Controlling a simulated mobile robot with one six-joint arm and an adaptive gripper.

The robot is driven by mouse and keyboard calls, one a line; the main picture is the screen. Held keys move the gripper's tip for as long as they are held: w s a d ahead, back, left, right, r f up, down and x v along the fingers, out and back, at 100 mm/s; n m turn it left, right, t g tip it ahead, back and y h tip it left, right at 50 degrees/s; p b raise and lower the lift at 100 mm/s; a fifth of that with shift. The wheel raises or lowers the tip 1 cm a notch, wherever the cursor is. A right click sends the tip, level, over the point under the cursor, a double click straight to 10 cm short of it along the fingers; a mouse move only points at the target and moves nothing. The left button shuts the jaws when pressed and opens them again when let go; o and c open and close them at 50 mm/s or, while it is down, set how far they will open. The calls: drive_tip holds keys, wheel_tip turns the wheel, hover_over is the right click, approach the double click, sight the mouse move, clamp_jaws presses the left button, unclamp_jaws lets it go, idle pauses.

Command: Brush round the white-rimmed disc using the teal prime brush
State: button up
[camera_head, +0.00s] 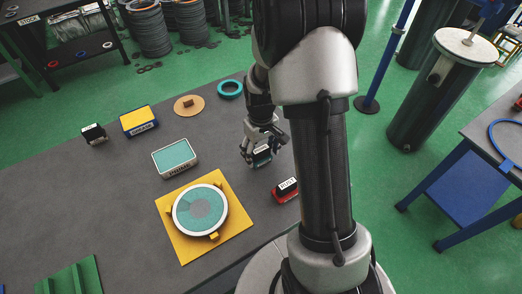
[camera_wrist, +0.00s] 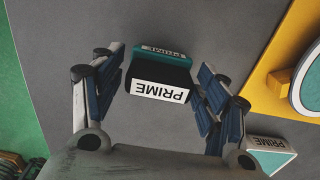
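The teal prime brush (camera_wrist: 160,52) has a black body and a white PRIME label; in the head view it shows small under my gripper (camera_head: 263,157). My gripper (camera_wrist: 160,72) is open, with one finger on each side of the brush and narrow gaps showing; firm contact is not visible. The white-rimmed disc (camera_head: 197,208) lies on a yellow plate (camera_head: 180,243), left of and nearer than my gripper. Its face is teal with a greyer patch. Part of its rim shows at the right edge of the wrist view (camera_wrist: 296,92). A teal-topped PRIME tray (camera_head: 175,156) stands behind the disc.
A red-based block (camera_head: 286,192) sits right of the disc. A yellow-topped box (camera_head: 138,120), black block (camera_head: 94,134), tan knobbed disc (camera_head: 189,105) and teal ring (camera_head: 230,89) stand farther back. Small clamps surround the disc. The grey table (camera_head: 70,200) is mostly clear at left.

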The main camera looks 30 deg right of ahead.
drive_tip(key=shift+o, duration=0.4)
drive_tip(key=shift+r, duration=0.1)
wheel_tip(320, 180, up, 16)
drive_tip(key=r+p, duration=0.1)
drive_tip(key=p, duration=0.5)
wheel_tip(320, 180, up, 10)
drive_tip(key=t, duration=0.2)
hover_over(261, 150)
drive_tip(key=s+a, duration=0.6)
drive_tip(key=s+a+r+t, duration=0.1)
drive_tip(key=s+a+r, duration=0.1)
drive_tip(key=s, duration=0.4)
drive_tip(key=s+a+r+t, duration=0.1)
drive_tip(key=s+a+r, duration=0.1)
drive_tip(key=s+a, duration=0.2)
drive_tip(key=s, duration=0.3)
drive_tip(key=shift+s+a+t, duration=0.15)
drive_tip(key=shift+s+t, duration=0.05)
drive_tip(key=shift+t, duration=0.1)
